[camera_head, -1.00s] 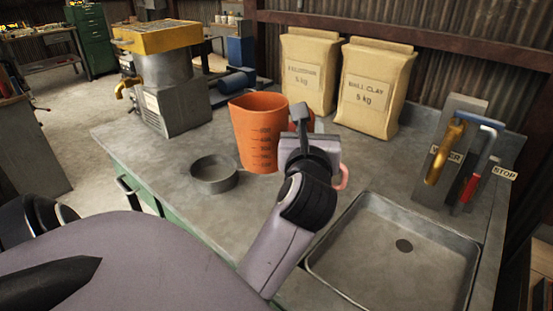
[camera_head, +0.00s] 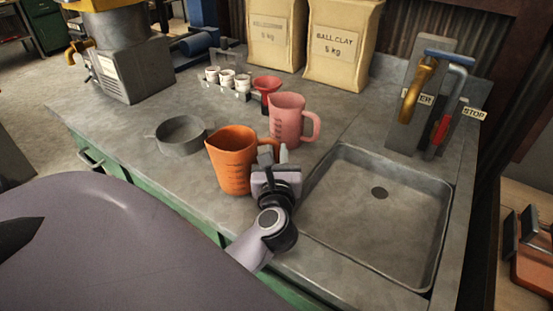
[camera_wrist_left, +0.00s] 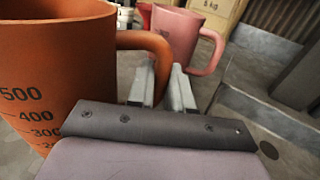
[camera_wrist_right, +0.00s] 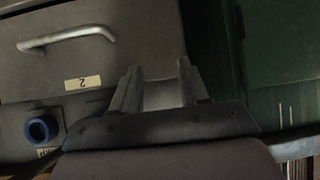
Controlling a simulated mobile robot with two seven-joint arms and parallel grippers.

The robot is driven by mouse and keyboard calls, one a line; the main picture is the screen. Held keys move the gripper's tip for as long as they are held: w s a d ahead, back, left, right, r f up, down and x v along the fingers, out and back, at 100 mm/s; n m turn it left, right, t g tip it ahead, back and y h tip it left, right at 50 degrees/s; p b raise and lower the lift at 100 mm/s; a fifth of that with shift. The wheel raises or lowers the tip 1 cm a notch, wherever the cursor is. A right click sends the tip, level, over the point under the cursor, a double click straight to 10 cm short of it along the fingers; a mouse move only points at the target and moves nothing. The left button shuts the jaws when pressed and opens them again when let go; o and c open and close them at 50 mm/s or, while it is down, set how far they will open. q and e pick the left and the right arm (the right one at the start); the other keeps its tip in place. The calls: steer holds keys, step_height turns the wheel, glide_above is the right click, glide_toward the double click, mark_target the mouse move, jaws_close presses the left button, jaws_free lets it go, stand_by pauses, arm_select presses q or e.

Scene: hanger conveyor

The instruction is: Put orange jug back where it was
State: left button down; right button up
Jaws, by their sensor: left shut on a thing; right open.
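The orange jug (camera_head: 230,160) with dark measuring marks is upright over the front of the grey counter, left of the sink. It fills the left of the left wrist view (camera_wrist_left: 50,75). My left gripper (camera_head: 272,160) is shut on the jug's handle; the handle passes between the fingers (camera_wrist_left: 162,85). Whether the jug's base touches the counter is unclear. A pink jug (camera_head: 287,118) stands just behind it, its handle to the right. My right gripper (camera_wrist_right: 158,85) is open and empty in the right wrist view, facing a grey drawer front (camera_wrist_right: 100,50).
A grey round dish (camera_head: 181,137) is left of the jug. Several small white cups (camera_head: 228,80) and a red funnel-like item (camera_head: 267,84) stand behind. A sink (camera_head: 340,245) and taps (camera_head: 418,90) are right. Bare counter (camera_head: 120,125) lies at left.

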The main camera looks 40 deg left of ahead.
arm_select(q)
steer(key=shift+f, duration=0.3)
steer(key=shift+f, duration=0.2)
steer(key=c, duration=1)
jaws_free()
steer(key=shift+c, duration=0.2)
